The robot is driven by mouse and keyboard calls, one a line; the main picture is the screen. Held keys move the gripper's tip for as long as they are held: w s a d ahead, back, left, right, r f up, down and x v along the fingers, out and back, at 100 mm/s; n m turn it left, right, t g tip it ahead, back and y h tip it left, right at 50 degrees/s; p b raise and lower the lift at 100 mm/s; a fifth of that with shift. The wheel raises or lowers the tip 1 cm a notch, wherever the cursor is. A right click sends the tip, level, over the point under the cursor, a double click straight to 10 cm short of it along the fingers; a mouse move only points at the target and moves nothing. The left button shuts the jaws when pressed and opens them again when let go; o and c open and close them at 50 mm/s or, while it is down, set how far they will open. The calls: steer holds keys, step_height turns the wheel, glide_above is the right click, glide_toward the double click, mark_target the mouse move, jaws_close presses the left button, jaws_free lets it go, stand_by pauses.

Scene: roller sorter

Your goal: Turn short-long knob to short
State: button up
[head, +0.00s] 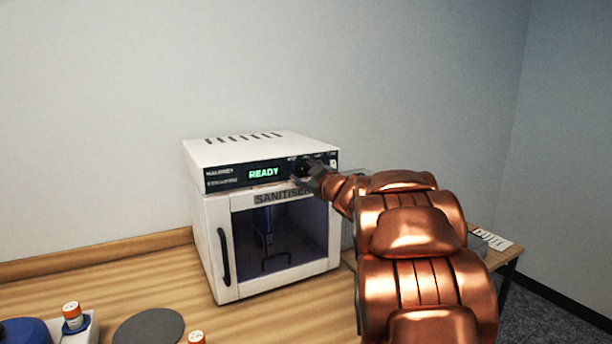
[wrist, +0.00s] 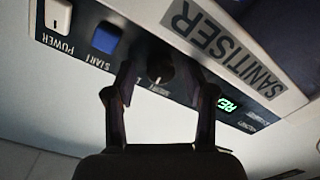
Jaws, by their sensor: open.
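The short-long knob (wrist: 160,68) is a round black dial on the dark control panel (wrist: 90,62) of the white sanitiser box (head: 213,235). In the wrist view it sits between the two fingers of my gripper (wrist: 166,82), which is open with a gap on each side of the knob. A small pale mark shows on the knob, but its exact setting is unclear. The lettering around it is partly hidden by the fingers. In the head view my gripper (head: 311,174) is at the right part of the panel and covers the knob.
A blue START button (wrist: 106,38) and a white POWER switch (wrist: 58,15) are beside the knob. The display (head: 263,173) reads READY. The glass door with its black handle (head: 224,256) is closed. Orange-capped bottles (head: 73,316) and a grey disc (head: 148,327) are at front left.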

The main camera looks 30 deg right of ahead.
steer(key=m+p, duration=0.1)
steer(key=m, duration=0.1)
steer(key=shift+a+m, duration=0.1)
steer(key=shift+m, duration=0.3)
steer(key=m+p, duration=0.1)
steer(key=m, duration=0.3)
steer(key=shift+m, duration=0.4)
steer(key=s+b, duration=0.1)
steer(key=s, duration=0.7)
steer(key=s+a+f+m+g+h+p, duration=0.1)
steer(key=s+a+f+g+h, duration=0.1)
steer(key=s+a+f+g, duration=0.9)
steer(key=shift+s+a+f+m, duration=0.3)
steer(key=shift+s+a+f, duration=0.45)
steer(key=shift+s+f, duration=1.6)
steer(key=shift+w+f, duration=0.5)
steer(key=shift+w, duration=0.1)
